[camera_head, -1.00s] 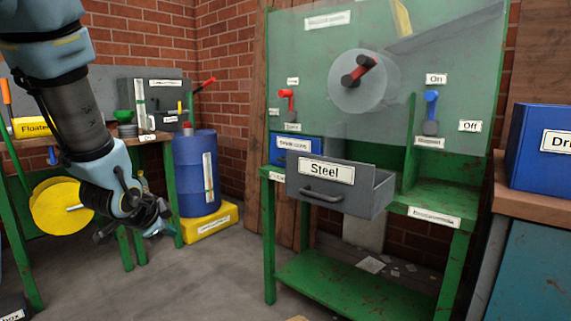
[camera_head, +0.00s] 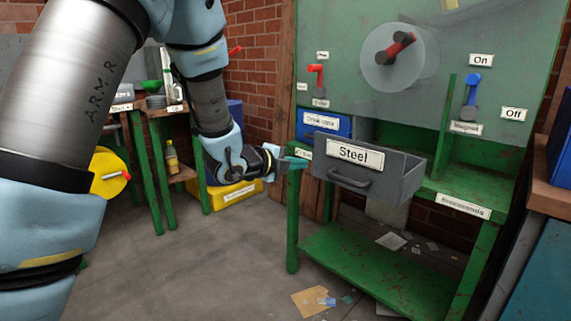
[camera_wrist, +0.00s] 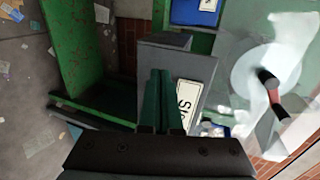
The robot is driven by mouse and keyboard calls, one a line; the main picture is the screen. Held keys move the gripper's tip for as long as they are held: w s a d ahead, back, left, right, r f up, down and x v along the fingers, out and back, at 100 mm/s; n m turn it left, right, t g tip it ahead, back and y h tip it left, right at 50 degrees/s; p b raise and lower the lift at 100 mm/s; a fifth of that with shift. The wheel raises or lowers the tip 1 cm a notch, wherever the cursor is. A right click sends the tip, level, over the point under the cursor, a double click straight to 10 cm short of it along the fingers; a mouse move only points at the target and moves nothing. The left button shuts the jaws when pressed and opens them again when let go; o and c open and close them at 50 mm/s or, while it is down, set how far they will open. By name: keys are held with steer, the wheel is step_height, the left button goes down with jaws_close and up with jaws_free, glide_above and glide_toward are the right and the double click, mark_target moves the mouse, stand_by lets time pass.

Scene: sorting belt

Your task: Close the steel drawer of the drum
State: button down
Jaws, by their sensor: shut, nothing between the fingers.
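The grey steel drawer (camera_head: 392,183), with a white "Steel" label and a dark handle (camera_head: 349,179), sticks out from the front of the green drum stand (camera_head: 372,264). It is open. In the wrist view the drawer (camera_wrist: 203,68) lies ahead, its label partly hidden behind my fingers. My gripper (camera_head: 300,163) is just left of the drawer front in the head view, its green fingers pointing right. The fingers are together and empty, and they also show in the wrist view (camera_wrist: 158,92). I cannot tell whether they touch the drawer.
A blue drawer (camera_head: 325,124) sits behind the steel one, to its left. A red lever (camera_head: 315,76), a blue lever (camera_head: 472,88) and the clear drum (camera_head: 378,72) are above. A yellow box (camera_head: 232,195) lies on the floor at left. Floor in front is mostly clear.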

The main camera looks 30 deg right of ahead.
mark_target(319, 160)
steer(key=shift+w+d+f, duration=0.1)
steer(key=shift+w+d, duration=0.1)
steer(key=shift+d, duration=0.6)
steer(key=shift+w+d+r, duration=0.1)
steer(key=shift+w+d, duration=0.1)
steer(key=shift+d, duration=0.55)
steer(key=shift+w+d+f, duration=0.1)
steer(key=shift+w+d, duration=0.1)
steer(key=shift+d, duration=0.6)
steer(key=shift+d, duration=0.1)
